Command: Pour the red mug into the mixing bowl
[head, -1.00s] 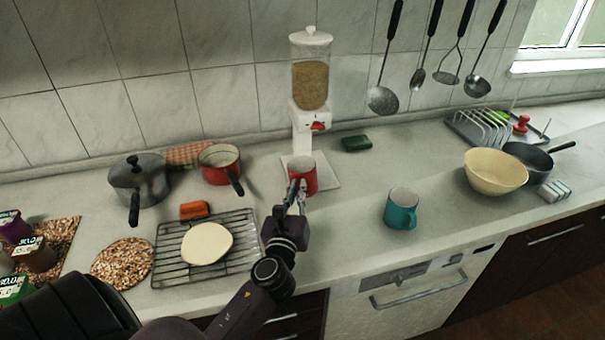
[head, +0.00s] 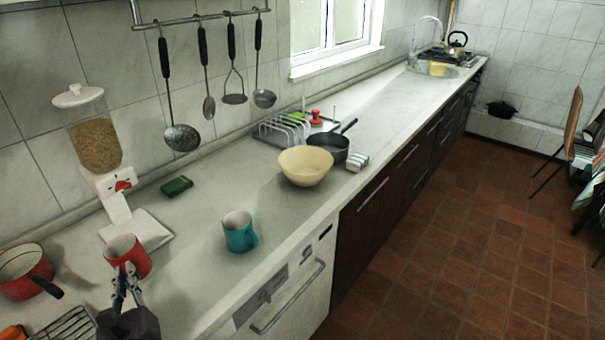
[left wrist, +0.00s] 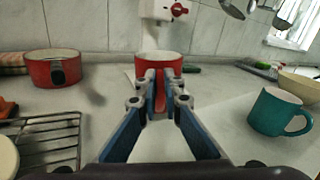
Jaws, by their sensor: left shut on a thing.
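The red mug (head: 130,254) is upright in front of the cereal dispenser, overlapping its white base in the head view. My left gripper (head: 122,278) is shut on the mug's handle from the near side. In the left wrist view the red mug (left wrist: 172,65) is at the fingertips (left wrist: 160,88), with its handle between them. I cannot tell whether the mug's bottom touches the counter. The cream mixing bowl (head: 305,167) stands farther right on the counter; its edge also shows in the left wrist view (left wrist: 299,86). My right gripper is not in view.
A teal mug (head: 239,232) stands between the red mug and the bowl, near the front edge. The dispenser (head: 95,140) is behind the red mug. A dark pan (head: 330,147), a rack (head: 287,131) and a green sponge (head: 176,186) are nearby. A red pot (head: 25,272) is left.

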